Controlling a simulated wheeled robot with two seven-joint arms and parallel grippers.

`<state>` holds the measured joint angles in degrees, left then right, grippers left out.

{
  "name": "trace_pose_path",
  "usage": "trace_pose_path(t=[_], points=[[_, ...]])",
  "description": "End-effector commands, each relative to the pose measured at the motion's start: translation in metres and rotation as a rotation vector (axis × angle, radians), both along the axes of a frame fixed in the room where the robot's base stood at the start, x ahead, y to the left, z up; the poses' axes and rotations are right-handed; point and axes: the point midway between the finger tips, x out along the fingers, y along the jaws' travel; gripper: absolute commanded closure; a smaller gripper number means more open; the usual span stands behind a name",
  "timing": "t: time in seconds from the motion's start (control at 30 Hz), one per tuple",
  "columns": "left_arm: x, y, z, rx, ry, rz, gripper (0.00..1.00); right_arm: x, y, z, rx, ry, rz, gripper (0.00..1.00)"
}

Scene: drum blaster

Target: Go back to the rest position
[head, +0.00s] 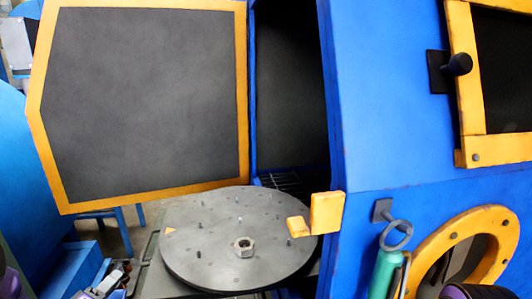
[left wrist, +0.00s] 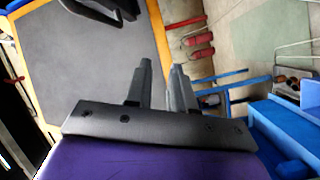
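My left gripper shows small at the bottom left of the head view (head: 100,287), low beside the open door and apart from it. In the left wrist view its two grey fingers (left wrist: 162,66) stand apart with an empty gap between them. The open door (left wrist: 85,50), a dark panel with an orange frame, is behind the fingers there. At the bottom right of the head view, only a dark and purple piece of my right arm shows. Its fingertips cannot be made out.
The blue cabinet (head: 375,90) fills the right. Its door (head: 145,100) is swung open to the left. A round grey turntable (head: 215,255) with pegs and a hex nut (head: 244,247) sits in front of the opening. A green-handled tool (head: 384,272) is at the lower right. Blue steps (left wrist: 285,135) stand right.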

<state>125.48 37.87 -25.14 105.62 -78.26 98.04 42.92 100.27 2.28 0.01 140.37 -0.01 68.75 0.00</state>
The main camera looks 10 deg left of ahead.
Motion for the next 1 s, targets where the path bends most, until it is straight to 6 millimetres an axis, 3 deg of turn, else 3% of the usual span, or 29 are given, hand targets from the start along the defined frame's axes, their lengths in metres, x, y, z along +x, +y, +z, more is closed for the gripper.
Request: trace_pose_path(t=[0.07,0.17,0.3,0.4,0.5,0.57,0.7,1.0], points=[[-0.008,-0.023,-0.035,0.143,0.142,0.101,0.77,0.0,0.0,0.001,0.0,0.0,0.0,0.57],[-0.041,-0.059,-0.088,0.324,0.401,0.171,0.77,0.0,0.0,0.002,0.0,0.0,0.0,0.57],[-0.128,-0.114,-0.153,0.52,0.801,0.138,0.77,0.0,0.0,0.004,0.0,0.0,0.0,0.57],[-0.198,-0.147,-0.178,0.607,1.035,0.074,0.77,0.0,0.0,0.005,0.0,0.0,0.0,0.57],[-0.256,-0.17,-0.188,0.645,1.193,0.024,0.77,0.0,0.0,0.006,0.0,0.0,0.0,0.57],[-0.279,-0.182,-0.191,0.664,1.241,-0.015,0.77,0.0,0.0,0.007,0.0,0.0,0.0,0.57],[-0.301,-0.196,-0.199,0.695,1.277,-0.09,0.77,0.0,0.0,0.008,0.0,0.0,0.0,0.57],[-0.301,-0.195,-0.2,0.691,1.278,-0.084,0.77,0.0,0.0,0.007,0.0,0.0,0.0,0.57]])
